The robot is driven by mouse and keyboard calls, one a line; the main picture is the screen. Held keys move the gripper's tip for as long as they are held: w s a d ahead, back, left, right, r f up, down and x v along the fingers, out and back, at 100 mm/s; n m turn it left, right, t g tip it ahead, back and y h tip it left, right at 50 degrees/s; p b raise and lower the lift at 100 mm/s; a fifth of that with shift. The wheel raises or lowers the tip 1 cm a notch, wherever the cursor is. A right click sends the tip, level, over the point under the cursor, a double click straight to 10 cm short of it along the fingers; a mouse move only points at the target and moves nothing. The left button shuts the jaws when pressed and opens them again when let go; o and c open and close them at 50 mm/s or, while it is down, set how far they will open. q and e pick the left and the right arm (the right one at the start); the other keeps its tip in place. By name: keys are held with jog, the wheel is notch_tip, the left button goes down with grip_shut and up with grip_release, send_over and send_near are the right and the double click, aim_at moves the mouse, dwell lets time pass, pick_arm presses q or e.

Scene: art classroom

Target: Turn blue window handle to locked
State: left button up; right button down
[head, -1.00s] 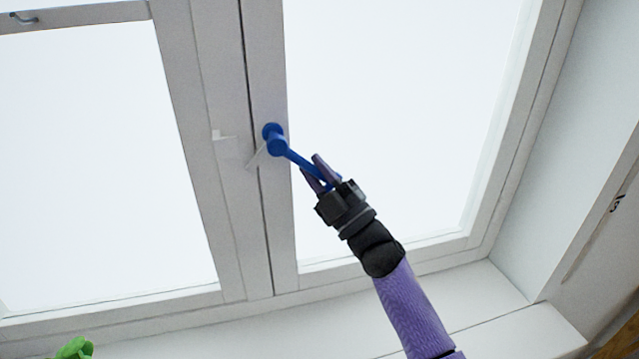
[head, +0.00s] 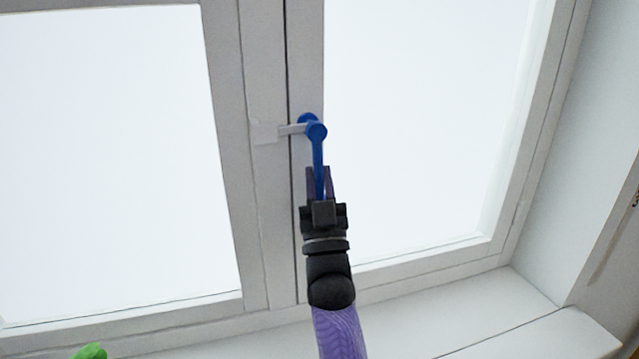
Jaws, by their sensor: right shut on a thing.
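The blue window handle (head: 317,148) is mounted on the white window frame between two panes, in the middle of the head view. Its lever points down in the picture, roughly along the frame's upright. A pale latch bar (head: 291,129) reaches left from the handle's pivot to a small white catch (head: 264,132) on the neighbouring upright. My right gripper (head: 320,184) comes from below and is shut on the lever's lower end, with a finger on each side. My left gripper is not in view.
Bright glass panes lie left and right of the handle. A white sill (head: 470,315) runs below the window, and a wall recess stands at the right. A bit of something green (head: 90,352) shows at the lower left edge.

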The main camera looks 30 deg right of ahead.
jog(key=shift+a+m+g+h, duration=0.2)
jog(key=shift+m+g+h, duration=0.2)
jog(key=shift+m+h, duration=0.2)
jog(key=shift+m, duration=0.3)
